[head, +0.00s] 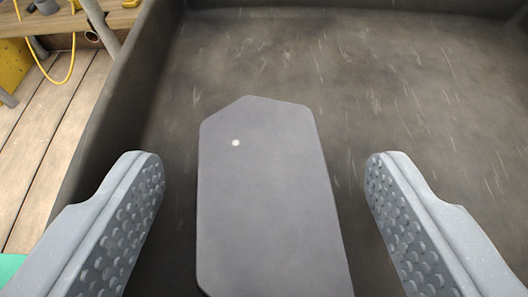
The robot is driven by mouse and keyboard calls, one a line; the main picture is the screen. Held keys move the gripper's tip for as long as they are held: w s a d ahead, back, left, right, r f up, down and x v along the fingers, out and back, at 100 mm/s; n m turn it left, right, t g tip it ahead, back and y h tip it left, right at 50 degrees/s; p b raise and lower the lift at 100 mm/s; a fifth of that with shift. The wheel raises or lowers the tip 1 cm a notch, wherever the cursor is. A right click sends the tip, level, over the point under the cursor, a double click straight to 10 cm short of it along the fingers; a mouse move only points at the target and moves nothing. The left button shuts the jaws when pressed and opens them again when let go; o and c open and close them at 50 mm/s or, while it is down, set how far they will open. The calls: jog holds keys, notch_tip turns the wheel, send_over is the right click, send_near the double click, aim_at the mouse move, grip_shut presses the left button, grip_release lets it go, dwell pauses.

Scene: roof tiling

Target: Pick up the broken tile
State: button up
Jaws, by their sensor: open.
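A flat grey tile (265,200) with an uneven, angled far edge and one small pale spot near its upper left fills the middle of the head view. Its near end runs out of the bottom of the picture. My gripper (265,172) is open, with one studded grey finger on each side of the tile. There is a visible gap between each finger and the tile's sides. I cannot tell how far the fingers are above the tile.
The tile is within a dark, scratched container (420,90) with raised walls. Its left wall (115,110) runs beside my left finger. Outside are wooden planks (50,140), a metal post (101,25) and a yellow cable (70,65). The container floor beyond the tile is clear.

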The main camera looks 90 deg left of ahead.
aim_at(268, 242)
jog(key=c, duration=1.2)
jog(key=shift+r, duration=0.15)
jog(key=shift+r, duration=0.5)
notch_tip(268, 242, up, 2)
jog(key=shift+r+p, duration=0.25)
jog(key=shift+p, duration=0.35)
jog(key=s, duration=0.5)
jog(key=s+r+p, duration=0.1)
jog(key=s, duration=1)
jog(key=shift+a+r+p, duration=0.2)
jog(key=shift+a+p, duration=0.15)
